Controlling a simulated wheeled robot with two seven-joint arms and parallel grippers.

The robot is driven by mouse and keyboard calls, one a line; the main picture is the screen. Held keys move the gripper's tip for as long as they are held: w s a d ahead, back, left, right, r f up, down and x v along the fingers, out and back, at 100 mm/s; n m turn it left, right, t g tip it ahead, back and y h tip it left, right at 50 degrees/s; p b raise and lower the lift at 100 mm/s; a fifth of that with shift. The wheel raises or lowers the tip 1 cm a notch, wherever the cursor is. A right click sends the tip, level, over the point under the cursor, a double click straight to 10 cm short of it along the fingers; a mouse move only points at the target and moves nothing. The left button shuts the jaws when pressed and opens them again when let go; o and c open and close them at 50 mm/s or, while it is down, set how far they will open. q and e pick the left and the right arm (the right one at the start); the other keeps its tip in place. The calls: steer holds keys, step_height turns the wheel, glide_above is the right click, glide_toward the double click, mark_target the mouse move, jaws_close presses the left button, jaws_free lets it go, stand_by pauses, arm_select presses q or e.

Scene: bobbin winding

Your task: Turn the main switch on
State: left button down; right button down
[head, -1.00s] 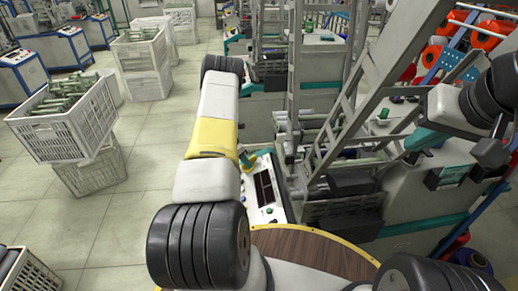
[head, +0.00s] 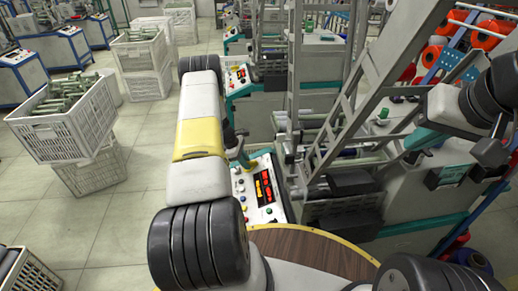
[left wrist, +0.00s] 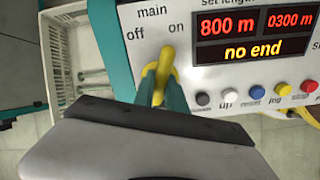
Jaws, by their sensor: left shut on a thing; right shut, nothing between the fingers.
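The yellow main switch lever (left wrist: 165,61) shows in the left wrist view, between the printed words "off" and "on", its top leaning towards "on". My left gripper (left wrist: 160,90) is shut on it, with teal fingers on its lower part. The control panel (head: 249,186) also shows in the head view, with my left gripper (head: 241,158) at its far left part. The panel's display (left wrist: 253,35) is lit and reads 800 m, 0300 m and "no end". My right gripper (head: 413,147) is shut and empty beside the machine at the right.
Several coloured buttons (left wrist: 254,90) sit on the panel right of the switch. A slanted metal frame (head: 366,85) rises from the machine. White crates (head: 62,128) stand on the floor at the left. A round wooden top (head: 305,247) lies in front.

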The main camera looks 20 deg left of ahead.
arm_select(q)
steer(key=shift+a+m, duration=0.1)
steer(key=shift+m, duration=0.7)
steer(key=c, duration=1.4)
jaws_free()
steer(key=shift+o, duration=0.2)
steer(key=v, duration=0.7)
steer(key=shift+r, duration=0.35)
steer(key=shift+a, duration=0.1)
